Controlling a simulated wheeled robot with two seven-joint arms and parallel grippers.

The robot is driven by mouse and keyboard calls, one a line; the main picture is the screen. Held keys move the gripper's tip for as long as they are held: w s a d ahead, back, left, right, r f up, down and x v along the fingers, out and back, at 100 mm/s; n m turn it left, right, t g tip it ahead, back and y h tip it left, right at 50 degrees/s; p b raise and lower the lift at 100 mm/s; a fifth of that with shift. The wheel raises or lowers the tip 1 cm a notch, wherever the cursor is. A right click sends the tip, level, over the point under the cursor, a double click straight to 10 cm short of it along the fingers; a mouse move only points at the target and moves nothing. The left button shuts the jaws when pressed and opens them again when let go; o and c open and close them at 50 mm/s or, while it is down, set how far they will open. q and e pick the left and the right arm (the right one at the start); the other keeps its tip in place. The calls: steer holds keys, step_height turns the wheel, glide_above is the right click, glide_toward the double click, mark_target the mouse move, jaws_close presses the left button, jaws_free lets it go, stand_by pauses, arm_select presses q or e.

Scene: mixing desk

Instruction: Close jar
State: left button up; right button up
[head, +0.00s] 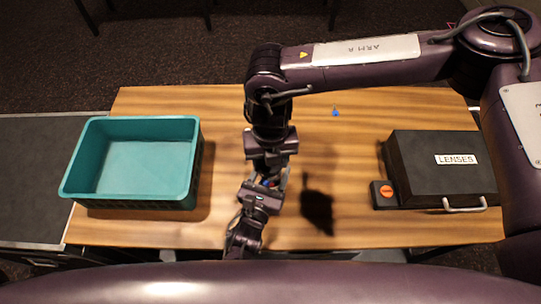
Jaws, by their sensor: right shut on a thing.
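My right arm comes in from the right and bends down over the middle of the wooden table. Its gripper (243,243) points toward the table's near edge, at the bottom of the view. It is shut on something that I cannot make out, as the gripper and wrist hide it. No jar or lid shows clearly in the head view. My left gripper is not in view.
A teal crate (75,191) stands on the table's left. A black case labelled LENSES (430,150) is on the right, beside a small black block with an orange top (386,190). A tiny blue piece (335,112) lies toward the back. The wooden table (350,225) is clear at front right.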

steer(key=shift+f, duration=0.7)
stand_by(0.5)
